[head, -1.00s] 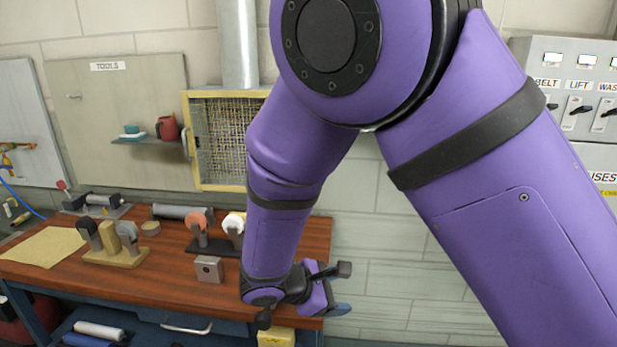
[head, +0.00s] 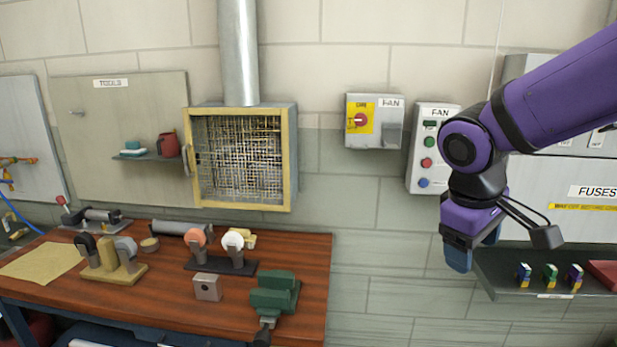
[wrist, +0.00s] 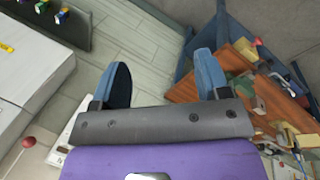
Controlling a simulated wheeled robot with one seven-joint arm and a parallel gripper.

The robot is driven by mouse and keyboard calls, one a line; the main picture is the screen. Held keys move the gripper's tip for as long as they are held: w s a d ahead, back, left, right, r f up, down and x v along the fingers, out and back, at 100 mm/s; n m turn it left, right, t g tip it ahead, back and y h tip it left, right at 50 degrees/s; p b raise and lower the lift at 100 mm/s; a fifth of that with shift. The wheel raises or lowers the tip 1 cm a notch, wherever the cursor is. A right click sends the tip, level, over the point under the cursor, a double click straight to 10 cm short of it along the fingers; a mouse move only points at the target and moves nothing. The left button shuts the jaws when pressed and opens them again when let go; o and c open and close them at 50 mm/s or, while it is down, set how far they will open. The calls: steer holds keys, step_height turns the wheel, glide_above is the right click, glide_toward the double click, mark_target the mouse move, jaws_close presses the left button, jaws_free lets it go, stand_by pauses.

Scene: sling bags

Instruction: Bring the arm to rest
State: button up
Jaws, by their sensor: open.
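My gripper (head: 458,258) hangs at the right in the head view, left of the fuse shelf and below the fan button box. My purple arm (head: 560,90) reaches in from the upper right edge. In the wrist view the two blue fingers of my gripper (wrist: 160,84) stand well apart, with only floor and wall between them. It is open and holds nothing.
The wooden bench (head: 180,320) stands at the left with a green vise (head: 275,293) at its right end. A grey shelf (head: 500,285) with small coloured fuses sits right of my gripper. The fan button box (head: 433,150) is on the wall. Wall between bench and shelf is bare.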

steer(key=s+d+r+m+t+y, duration=0.1)
steer(key=s+d+r+m+t, duration=0.1)
steer(key=s, duration=0.3)
steer(key=s+d+r+m+t+y, duration=0.1)
steer(key=s+d+r+m+t, duration=0.1)
steer(key=s+d+r+m, duration=0.1)
steer(key=shift+s+d+r+m+y, duration=0.15)
steer(key=shift+s+r+m+y, duration=0.35)
steer(key=shift+s+r, duration=0.9)
